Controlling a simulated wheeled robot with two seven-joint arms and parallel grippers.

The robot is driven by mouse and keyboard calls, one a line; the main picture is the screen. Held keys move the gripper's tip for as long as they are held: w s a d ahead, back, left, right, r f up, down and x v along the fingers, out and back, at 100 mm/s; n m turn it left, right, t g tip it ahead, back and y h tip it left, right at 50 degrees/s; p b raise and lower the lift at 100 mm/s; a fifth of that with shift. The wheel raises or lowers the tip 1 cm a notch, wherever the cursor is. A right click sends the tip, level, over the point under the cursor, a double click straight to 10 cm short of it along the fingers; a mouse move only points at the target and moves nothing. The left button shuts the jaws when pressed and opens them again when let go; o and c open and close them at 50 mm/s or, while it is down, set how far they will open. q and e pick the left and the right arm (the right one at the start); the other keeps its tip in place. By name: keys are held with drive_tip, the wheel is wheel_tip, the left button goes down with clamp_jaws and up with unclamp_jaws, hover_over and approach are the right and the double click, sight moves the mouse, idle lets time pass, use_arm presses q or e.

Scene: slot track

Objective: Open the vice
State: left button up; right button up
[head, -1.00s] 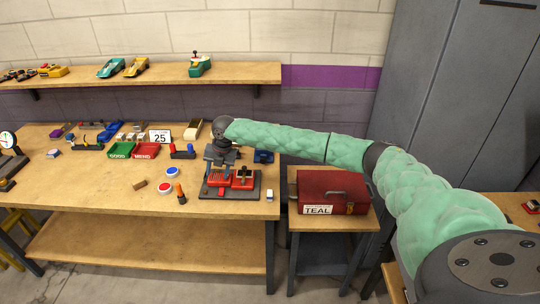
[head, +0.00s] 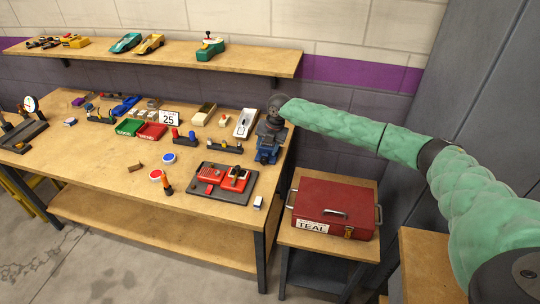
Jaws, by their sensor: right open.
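The blue vice (head: 267,156) stands at the right end of the workbench, near its back edge. My right gripper (head: 270,129) is at the top of the vice, with the arm coming in from the right. The gripper is open. The gripper and wrist cover the upper part of the vice, so its handle and jaws cannot be made out, nor whether the fingers touch it. My left gripper is not in view.
A dark board with red parts (head: 205,198) lies in front of the vice, and a white-topped block (head: 245,123) stands just left of it. A red toolbox (head: 330,205) sits on a lower stand at right.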

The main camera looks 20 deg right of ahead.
sight(264, 158)
drive_tip(key=x, duration=0.1)
drive_tip(key=p+x, duration=0.1)
drive_tip(key=x, duration=0.1)
drive_tip(key=p+x, duration=0.1)
drive_tip(key=x, duration=0.1)
drive_tip(key=shift+d+f, duration=0.3)
drive_tip(key=shift+d, duration=0.05)
drive_tip(key=shift+a+f, duration=0.35)
drive_tip(key=shift+f, duration=0.05)
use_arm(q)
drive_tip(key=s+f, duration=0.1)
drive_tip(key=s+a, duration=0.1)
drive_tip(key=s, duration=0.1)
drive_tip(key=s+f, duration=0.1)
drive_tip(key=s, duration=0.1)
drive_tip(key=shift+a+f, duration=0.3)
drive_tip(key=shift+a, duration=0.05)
use_arm(e)
drive_tip(key=shift+d+f, duration=0.1)
drive_tip(key=shift+f, duration=0.05)
drive_tip(key=c, duration=1)
drive_tip(key=shift+o, duration=0.2)
drive_tip(key=shift+w, duration=0.1)
